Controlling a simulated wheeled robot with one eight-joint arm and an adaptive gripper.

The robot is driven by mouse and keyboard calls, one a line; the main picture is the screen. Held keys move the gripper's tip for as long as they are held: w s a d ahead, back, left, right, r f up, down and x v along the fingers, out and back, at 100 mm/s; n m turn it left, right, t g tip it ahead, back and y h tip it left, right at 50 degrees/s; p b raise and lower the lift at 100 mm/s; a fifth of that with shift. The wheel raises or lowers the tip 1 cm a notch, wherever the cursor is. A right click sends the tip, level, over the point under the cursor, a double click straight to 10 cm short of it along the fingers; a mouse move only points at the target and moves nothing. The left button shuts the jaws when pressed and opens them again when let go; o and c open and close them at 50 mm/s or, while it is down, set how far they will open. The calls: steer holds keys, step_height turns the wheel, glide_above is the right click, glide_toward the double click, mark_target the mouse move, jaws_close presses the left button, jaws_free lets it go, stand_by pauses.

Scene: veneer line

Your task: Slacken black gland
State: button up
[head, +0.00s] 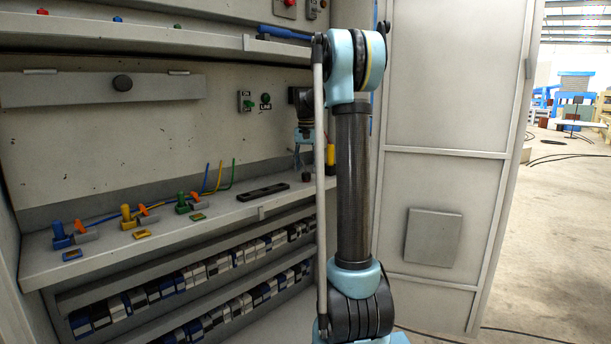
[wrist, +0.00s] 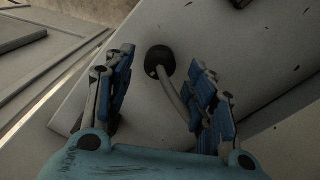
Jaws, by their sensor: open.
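The black gland (wrist: 159,60) is a short dark round fitting on the pale grey surface in the wrist view, with a grey cable running from it toward my gripper. A small dark piece on the shelf below my gripper in the head view (head: 306,177) looks like the same gland. My gripper (wrist: 160,68) is open, with blue-padded fingers on the left and right of the gland and cable. The gland shows between the fingertips, and I see no finger closed on it. In the head view my gripper (head: 305,137) points down over the shelf's right end, partly hidden by my arm.
A flat black slotted strip (head: 263,192) lies nearer the gland. A cabinet door (head: 450,90) stands at right.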

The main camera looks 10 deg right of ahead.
mark_target(306, 176)
steer(key=shift+f, duration=1.45)
steer(key=c, duration=1.1)
steer(key=shift+o, duration=0.2)
steer(key=shift+n, duration=0.8)
steer(key=o, duration=1.1)
steer(key=shift+c, duration=0.2)
